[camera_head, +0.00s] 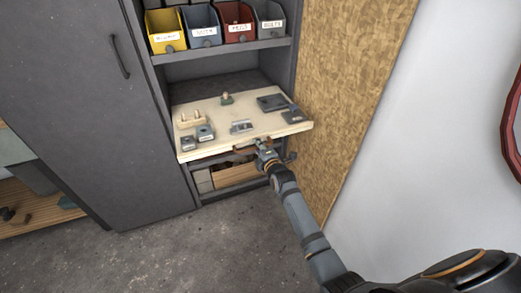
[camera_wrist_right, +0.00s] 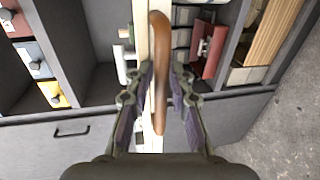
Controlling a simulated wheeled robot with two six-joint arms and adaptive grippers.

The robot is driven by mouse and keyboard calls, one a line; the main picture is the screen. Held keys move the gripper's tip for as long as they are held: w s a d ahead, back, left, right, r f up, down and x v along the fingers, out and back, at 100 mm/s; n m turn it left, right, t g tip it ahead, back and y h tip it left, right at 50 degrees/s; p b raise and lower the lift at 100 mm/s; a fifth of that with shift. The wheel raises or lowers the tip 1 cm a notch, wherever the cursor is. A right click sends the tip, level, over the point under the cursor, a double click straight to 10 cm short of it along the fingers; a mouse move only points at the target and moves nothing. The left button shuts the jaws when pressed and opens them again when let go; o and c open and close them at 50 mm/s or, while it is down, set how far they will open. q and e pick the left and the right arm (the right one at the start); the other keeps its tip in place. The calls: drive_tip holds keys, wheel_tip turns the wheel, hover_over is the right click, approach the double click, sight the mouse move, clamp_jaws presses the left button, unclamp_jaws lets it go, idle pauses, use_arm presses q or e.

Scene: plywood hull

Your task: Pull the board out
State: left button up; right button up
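The board (camera_head: 222,113) is a pale wooden pull-out shelf in the grey cabinet, and its front edge sticks out past the cabinet front. A brown bar handle (camera_wrist_right: 160,75) is on its front edge. My right gripper (camera_head: 263,148) is at the handle, near the middle of that edge. The board's edge runs behind the handle there. My left gripper is in neither view.
Small grey parts and a wooden block (camera_head: 190,120) stand on the board. Labelled bins (camera_head: 203,25) fill the shelf above. A closed grey door (camera_head: 90,100) is on the left, a chipboard panel (camera_head: 350,90) on the right. The floor (camera_head: 190,250) in front is clear.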

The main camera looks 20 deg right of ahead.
drive_tip(key=v, duration=1.1)
drive_tip(key=shift+s, duration=0.4)
